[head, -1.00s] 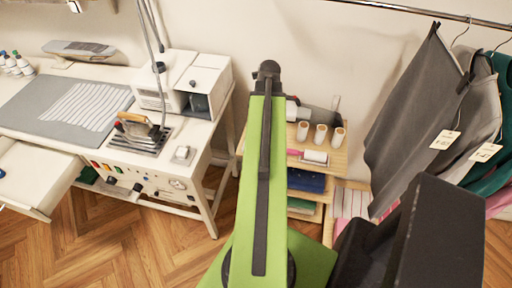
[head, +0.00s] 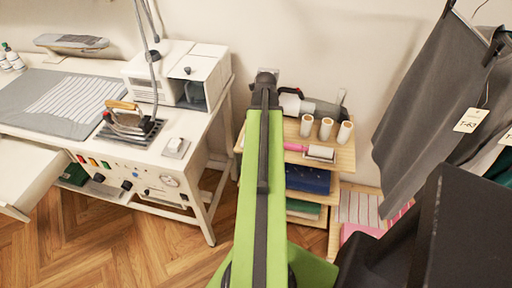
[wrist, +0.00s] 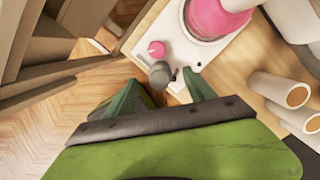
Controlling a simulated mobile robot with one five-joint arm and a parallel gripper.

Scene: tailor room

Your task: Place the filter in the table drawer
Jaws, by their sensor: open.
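I cannot pick out the filter with certainty in either view. In the wrist view my gripper (wrist: 160,92) is open, its two green fingers apart with nothing clearly held between them. A small grey knob-like piece (wrist: 160,73) lies just beyond the fingertips, beside a pink disc (wrist: 157,49) on a white base (wrist: 190,50). In the head view my green arm reaches to the wooden shelf unit, and the fingers are not clearly visible there. The white table drawer (head: 32,172) is pulled open at the left edge, under the white worktable (head: 190,130).
White rolls (head: 325,128) stand on the wooden shelf (head: 345,160), to the right of my arm. An iron (head: 128,120) and a white box-shaped machine (head: 180,72) occupy the table. Hanging grey garments (head: 425,120) crowd the right. Parquet floor (head: 120,245) is free in front.

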